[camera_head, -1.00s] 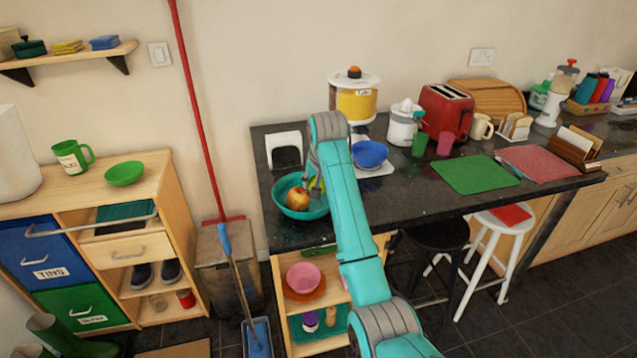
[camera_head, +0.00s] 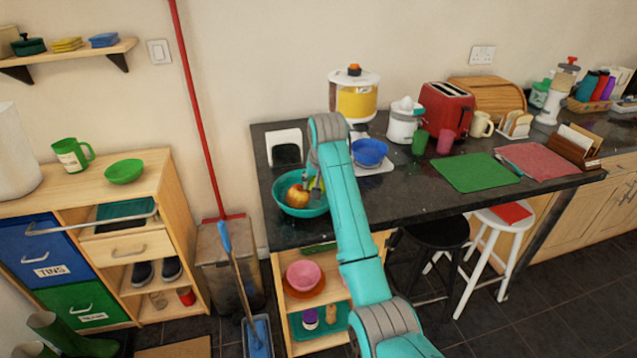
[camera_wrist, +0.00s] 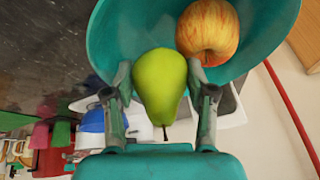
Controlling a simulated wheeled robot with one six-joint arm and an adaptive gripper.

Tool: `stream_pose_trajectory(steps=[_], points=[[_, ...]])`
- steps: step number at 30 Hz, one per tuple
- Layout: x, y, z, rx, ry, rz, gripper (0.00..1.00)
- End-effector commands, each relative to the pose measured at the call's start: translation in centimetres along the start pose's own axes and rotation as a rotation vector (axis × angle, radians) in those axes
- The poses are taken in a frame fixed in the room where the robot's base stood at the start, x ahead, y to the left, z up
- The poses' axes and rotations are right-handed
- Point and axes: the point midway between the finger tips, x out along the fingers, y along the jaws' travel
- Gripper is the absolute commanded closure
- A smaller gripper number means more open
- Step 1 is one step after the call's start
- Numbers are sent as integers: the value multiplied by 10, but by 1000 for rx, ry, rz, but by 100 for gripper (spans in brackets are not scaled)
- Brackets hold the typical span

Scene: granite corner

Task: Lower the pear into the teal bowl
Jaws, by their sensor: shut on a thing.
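The teal bowl (camera_head: 302,211) stands on the dark counter near its left end in the head view. A red-yellow apple (camera_head: 297,196) lies in it. My gripper (camera_head: 316,187) is at the bowl's right side, pointing down. In the wrist view, my gripper (camera_wrist: 160,78) is shut on the green pear (camera_wrist: 160,88), one finger on each side. The pear appears over the bowl's interior (camera_wrist: 130,35), beside the apple (camera_wrist: 208,30). In the head view, my arm and the apple largely hide the pear. I cannot tell whether the pear touches the bowl.
A blue bowl (camera_head: 369,152) stands right of my arm, with a yellow-bodied appliance (camera_head: 354,100) behind. A white stand-like object (camera_head: 285,147) is behind the teal bowl. A red toaster (camera_head: 446,108) and a green mat (camera_head: 475,173) are farther right. A red pole (camera_head: 197,105) leans left of the counter.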

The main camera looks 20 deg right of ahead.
Motion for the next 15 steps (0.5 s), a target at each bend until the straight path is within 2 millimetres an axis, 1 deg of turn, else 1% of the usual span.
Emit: stream_pose_trajectory(steps=[6, 7, 8, 9, 10, 15], points=[[0, 0, 0, 0, 0, 0, 81], [0, 0, 0, 0, 0, 0, 37], [0, 0, 0, 0, 0, 0, 29], [0, 0, 0, 0, 0, 0, 19], [0, 0, 0, 0, 0, 0, 15], [0, 0, 0, 0, 0, 0, 15]])
